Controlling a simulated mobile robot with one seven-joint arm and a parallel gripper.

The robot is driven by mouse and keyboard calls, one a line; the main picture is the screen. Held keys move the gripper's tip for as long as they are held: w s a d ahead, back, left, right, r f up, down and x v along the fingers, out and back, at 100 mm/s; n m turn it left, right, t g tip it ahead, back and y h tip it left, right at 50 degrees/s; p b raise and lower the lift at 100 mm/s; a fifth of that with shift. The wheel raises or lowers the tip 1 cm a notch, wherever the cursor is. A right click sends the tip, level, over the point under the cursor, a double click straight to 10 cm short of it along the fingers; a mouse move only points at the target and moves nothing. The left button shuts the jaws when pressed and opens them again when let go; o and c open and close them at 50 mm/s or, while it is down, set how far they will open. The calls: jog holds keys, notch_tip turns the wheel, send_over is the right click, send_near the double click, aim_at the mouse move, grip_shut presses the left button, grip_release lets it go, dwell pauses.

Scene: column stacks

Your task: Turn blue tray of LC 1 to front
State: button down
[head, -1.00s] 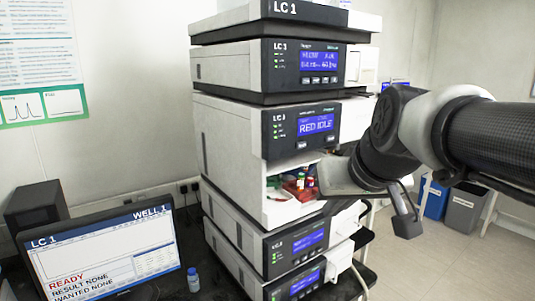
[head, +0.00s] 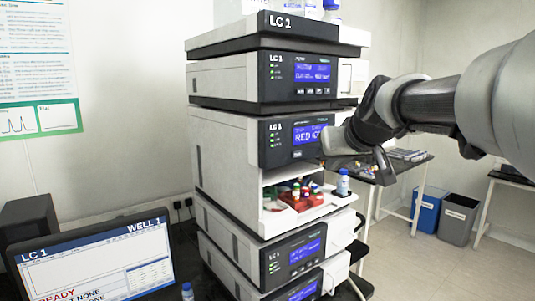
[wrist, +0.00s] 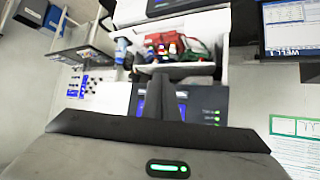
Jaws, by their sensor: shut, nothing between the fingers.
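The LC 1 stack (head: 228,140) stands in the middle of the head view. One unit has an open front bay (head: 275,178). A red tray (head: 306,206) with coloured-cap vials faces out of it; the red tray also shows in the wrist view (wrist: 172,40). A green tray (wrist: 198,50) is beside it, mostly hidden. I cannot make out a blue tray. The display (head: 297,139) above the bay starts with "RED"; my gripper covers the rest. My gripper (head: 336,143) is shut and empty, in front of that display's right end. Its fingers (wrist: 162,90) are together in the wrist view.
A blue-capped bottle (head: 343,184) stands at the bay's right edge. A monitor (head: 95,262) is at lower left with a small bottle (head: 187,291) beside it. A bench (head: 410,165) and bins (head: 459,220) stand behind on the right. The floor there is clear.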

aim_at(297, 154)
jog(key=w+a+p, duration=0.4)
jog(key=w, duration=0.2)
jog(key=shift+w+a, duration=0.25)
jog(key=shift+a, duration=0.15)
jog(key=shift+w+a, duration=0.1)
dwell(1.7)
jog(key=shift+w+a+p, duration=0.15)
jog(key=shift+w+p, duration=0.1)
jog(key=shift+p, duration=0.05)
jog(key=shift+w+a, duration=0.25)
jog(key=shift+w, duration=0.1)
dwell(0.7)
jog(key=shift+s+d, duration=0.1)
jog(key=shift+s+d+b, duration=0.4)
jog(key=shift+s+b, duration=0.1)
jog(key=shift+s, duration=0.1)
